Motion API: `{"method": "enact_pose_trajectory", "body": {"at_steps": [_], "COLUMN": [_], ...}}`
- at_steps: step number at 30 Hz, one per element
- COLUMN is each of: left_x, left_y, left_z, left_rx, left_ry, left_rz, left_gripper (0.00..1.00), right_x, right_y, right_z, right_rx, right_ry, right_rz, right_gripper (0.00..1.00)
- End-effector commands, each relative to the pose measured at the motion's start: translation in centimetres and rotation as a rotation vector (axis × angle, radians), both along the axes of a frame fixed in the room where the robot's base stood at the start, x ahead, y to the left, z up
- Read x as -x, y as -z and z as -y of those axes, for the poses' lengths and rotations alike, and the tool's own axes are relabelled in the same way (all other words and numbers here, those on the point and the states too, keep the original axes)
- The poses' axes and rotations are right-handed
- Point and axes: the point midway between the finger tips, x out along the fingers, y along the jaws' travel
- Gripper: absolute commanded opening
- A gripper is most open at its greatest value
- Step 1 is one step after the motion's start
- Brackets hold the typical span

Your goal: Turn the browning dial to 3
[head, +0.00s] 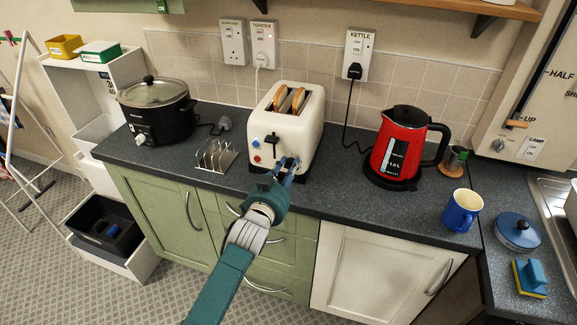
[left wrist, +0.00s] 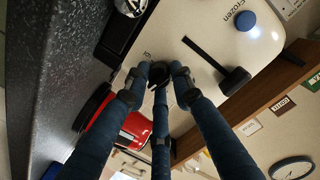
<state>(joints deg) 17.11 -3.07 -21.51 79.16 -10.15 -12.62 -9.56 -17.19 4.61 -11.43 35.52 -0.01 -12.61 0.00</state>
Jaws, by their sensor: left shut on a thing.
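The cream toaster (head: 306,132) stands on the dark counter with two slices of bread (head: 290,101) in its slots. Its front faces my left gripper (head: 286,168), which reaches in from below. In the left wrist view, the three blue fingers of my left gripper (left wrist: 160,82) close around the dark browning dial (left wrist: 159,72) on the toaster's front. The fingers cover most of the dial, and I cannot read its setting. The black lever (left wrist: 232,78) and blue frozen button (left wrist: 245,20) are beside the fingers, apart from them. My right gripper is not in view.
A metal toast rack (head: 215,157) and black slow cooker (head: 156,108) stand left of the toaster. A red kettle (head: 398,146), blue mug (head: 461,211) and blue-lidded pot (head: 517,232) stand to the right. The toaster's cord runs to a wall socket (head: 264,45).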

Motion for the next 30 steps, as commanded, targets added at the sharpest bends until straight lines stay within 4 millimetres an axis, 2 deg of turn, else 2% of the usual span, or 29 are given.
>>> {"method": "enact_pose_trajectory", "body": {"at_steps": [6, 15, 30], "left_x": [-0.04, -0.02, 0.02], "left_y": [0.14, 0.3, 0.43], "left_z": [-0.19, -0.22, -0.18], "left_rx": [0.163, 0.309, 0.361], "left_ry": [-0.002, -0.002, -0.002], "left_rz": [-0.056, -0.105, -0.125], "left_gripper": [0.0, 0.0, 0.0], "right_x": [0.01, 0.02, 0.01], "right_y": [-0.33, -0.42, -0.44], "right_z": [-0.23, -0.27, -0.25], "right_rx": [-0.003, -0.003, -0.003], "right_ry": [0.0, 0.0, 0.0], "right_rz": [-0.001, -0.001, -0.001], "right_gripper": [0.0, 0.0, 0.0]}}
